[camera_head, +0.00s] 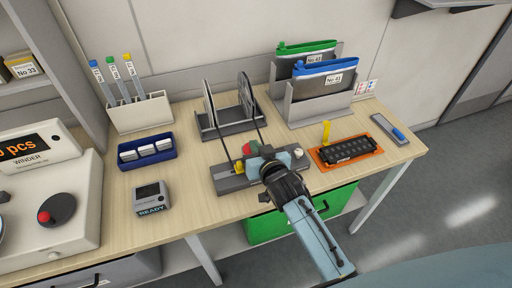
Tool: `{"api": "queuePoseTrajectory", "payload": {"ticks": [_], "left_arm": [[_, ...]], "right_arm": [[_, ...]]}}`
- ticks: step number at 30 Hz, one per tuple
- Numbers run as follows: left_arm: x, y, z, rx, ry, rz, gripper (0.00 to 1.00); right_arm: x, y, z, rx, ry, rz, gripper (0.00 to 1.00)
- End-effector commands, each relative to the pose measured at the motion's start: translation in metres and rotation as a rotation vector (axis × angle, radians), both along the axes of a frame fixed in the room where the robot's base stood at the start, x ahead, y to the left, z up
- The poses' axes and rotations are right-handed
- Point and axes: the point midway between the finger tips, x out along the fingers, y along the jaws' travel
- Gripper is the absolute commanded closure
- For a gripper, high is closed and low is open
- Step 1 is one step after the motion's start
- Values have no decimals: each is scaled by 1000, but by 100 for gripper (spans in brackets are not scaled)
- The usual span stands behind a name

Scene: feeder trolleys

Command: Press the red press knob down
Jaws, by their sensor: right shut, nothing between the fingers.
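A red press knob (250,146) stands on a grey bench device (232,184) in the middle of the table. My right gripper (262,164) is over this device, just in front of and slightly right of the knob. The gripper is shut and holds nothing. It hides the middle of the device, and I cannot tell whether it touches the knob. My left gripper is not in view.
A reel stand (228,127) is behind the device. An orange tray with a black part (346,150) lies to the right. A small READY display (151,198) and a blue bin (147,152) are left. The white winder (75,225) also has a red knob.

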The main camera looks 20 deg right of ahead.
Motion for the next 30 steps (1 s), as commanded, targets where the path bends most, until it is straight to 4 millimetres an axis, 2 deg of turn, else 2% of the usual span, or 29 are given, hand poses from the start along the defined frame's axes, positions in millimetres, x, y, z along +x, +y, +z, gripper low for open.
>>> {"api": "queuePoseTrajectory", "payload": {"ticks": [11,18,30], "left_arm": [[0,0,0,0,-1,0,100],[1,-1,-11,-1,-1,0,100],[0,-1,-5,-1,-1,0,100]], "right_arm": [[0,0,-3,0,1,-1,100],[0,0,-26,2,2,-1,100],[-1,0,-21,0,6,0,100]]}}
